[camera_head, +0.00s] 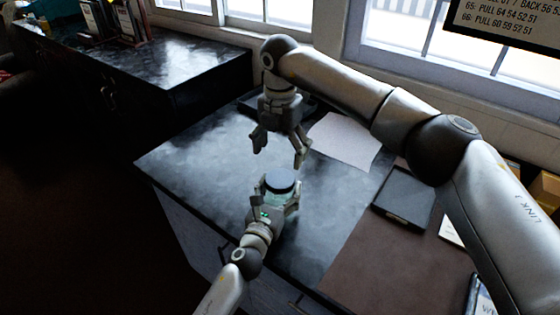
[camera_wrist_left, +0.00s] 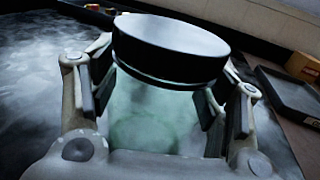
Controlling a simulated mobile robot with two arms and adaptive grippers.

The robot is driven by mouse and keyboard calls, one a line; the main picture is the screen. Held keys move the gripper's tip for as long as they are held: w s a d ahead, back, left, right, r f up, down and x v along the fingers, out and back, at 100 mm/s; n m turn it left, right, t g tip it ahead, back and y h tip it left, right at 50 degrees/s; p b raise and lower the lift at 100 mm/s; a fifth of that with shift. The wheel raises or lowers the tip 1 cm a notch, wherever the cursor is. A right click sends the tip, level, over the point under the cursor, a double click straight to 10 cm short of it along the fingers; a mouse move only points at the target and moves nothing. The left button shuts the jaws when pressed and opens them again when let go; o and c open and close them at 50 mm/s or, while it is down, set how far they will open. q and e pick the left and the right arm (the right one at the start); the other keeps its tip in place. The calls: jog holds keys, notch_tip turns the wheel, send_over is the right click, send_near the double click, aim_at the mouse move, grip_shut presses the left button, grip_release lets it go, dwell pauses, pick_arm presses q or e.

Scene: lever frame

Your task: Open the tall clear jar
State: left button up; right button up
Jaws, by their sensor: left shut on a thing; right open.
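The tall clear jar with a black lid stands upright on the dark desk; its greenish glass body (camera_wrist_left: 150,112) is between my left gripper's fingers in the left wrist view. The black lid (camera_head: 280,180) is on top of the jar and also fills the upper middle of the left wrist view (camera_wrist_left: 170,45). My left gripper (camera_head: 279,198) is shut on the jar's body, below the lid. My right gripper (camera_head: 281,150) is open and empty, pointing down above and behind the jar. Most of the jar's body is hidden by the left gripper in the head view.
A white paper sheet (camera_head: 345,141) lies behind and right of the jar. A black tray (camera_head: 404,196) sits on a brown mat (camera_head: 385,250) at the right. A dark cabinet (camera_head: 150,60) stands at the back left. The desk's left part (camera_head: 200,160) is clear.

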aim_at(280, 178)
jog(key=m, duration=0.5)
jog(key=shift+m, duration=0.3)
jog(key=shift+f, duration=0.25)
notch_tip(280, 178, down, 8)
jog(key=shift+r, duration=0.2)
